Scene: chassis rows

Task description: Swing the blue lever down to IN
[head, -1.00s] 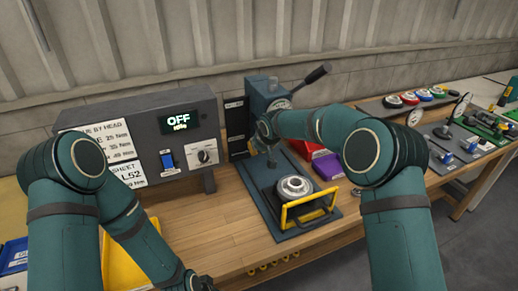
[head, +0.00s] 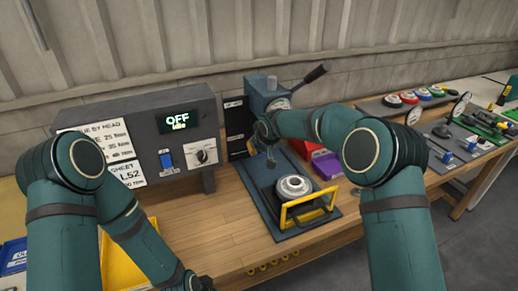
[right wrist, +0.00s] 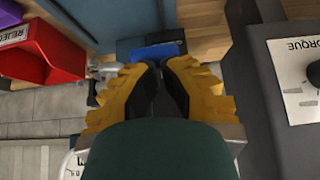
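The blue lever (right wrist: 155,51) shows in the right wrist view as a blue bar just beyond my right fingertips. My right gripper (right wrist: 157,70) has its yellow fingers brought together at the tips, close to the bar. I cannot tell whether they touch it. In the head view my right wrist hangs in front of the blue-grey press (head: 262,90), beside dark label plates (head: 235,104). The lever and its IN mark cannot be made out there.
A grey control box (head: 100,110) reads OFF. The press base bears a round fixture (head: 293,187) and a yellow guard frame (head: 308,206). A red bin (right wrist: 55,50) and a purple bin (head: 327,166) stand to the press's right.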

